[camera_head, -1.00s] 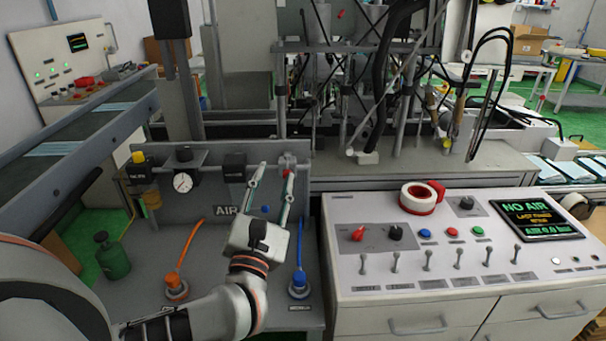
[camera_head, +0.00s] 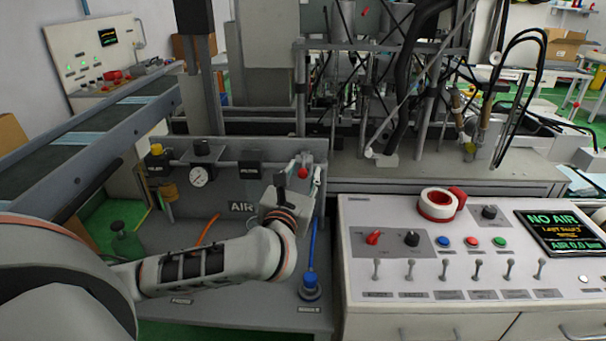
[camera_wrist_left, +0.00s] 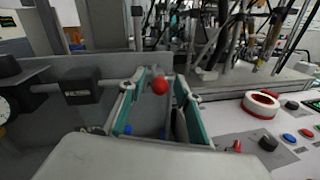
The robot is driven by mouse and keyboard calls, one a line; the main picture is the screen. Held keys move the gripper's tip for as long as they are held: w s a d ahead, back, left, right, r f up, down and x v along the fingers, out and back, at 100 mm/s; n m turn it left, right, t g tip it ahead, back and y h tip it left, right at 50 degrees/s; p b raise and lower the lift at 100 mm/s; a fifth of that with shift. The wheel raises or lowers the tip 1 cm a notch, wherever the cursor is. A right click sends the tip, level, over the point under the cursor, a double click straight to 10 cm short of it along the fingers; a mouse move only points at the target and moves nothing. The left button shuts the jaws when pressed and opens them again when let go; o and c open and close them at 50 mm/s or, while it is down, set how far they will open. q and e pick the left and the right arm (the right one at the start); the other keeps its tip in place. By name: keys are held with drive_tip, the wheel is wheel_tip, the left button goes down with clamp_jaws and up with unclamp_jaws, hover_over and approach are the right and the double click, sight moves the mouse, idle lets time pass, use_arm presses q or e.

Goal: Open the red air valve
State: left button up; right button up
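The red air valve shows as a small red knob (camera_head: 303,172) at the right end of the grey pipe on the back panel. In the left wrist view the red knob (camera_wrist_left: 160,86) appears between the two green-edged fingers. My left gripper (camera_wrist_left: 160,76) is open, with one finger on each side of the knob. I cannot tell whether either finger touches it. In the head view my left gripper (camera_head: 299,184) is right at the valve, and its wrist hides part of the panel below. My right gripper is not in view.
A pressure gauge (camera_head: 199,176) and black fittings sit left along the pipe. A blue hose (camera_head: 312,245) hangs below the valve. The white control console (camera_head: 365,285) at the right carries switches, a tape roll (camera_head: 438,204) and a screen (camera_head: 557,233) reading "NO AIR" and 0.0 bar.

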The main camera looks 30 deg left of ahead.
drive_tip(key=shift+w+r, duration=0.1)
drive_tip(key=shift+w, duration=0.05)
use_arm(q)
clamp_jaws()
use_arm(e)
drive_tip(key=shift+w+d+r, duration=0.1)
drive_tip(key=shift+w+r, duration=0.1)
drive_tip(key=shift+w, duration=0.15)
use_arm(q)
drive_tip(key=shift+w, duration=0.1)
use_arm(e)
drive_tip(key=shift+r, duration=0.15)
